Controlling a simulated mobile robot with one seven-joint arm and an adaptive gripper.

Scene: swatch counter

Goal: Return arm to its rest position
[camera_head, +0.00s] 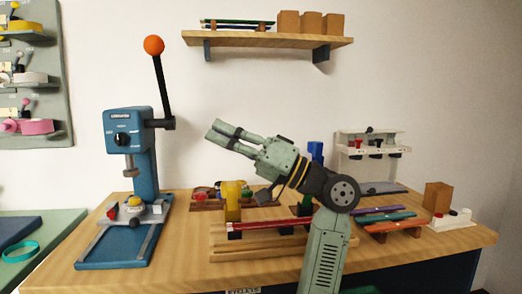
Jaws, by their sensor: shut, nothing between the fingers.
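My arm rises from the bottom of the picture in front of the wooden counter (185,258). It bends at a dark joint and points up and to the left.
A blue lever press (146,180) with an orange knob (154,45) stands left. A yellow cup (232,200) and wooden rack (225,243) are near the middle. A white stand (370,140) and wooden block (438,197) are right. A wall shelf (270,40) hangs above.

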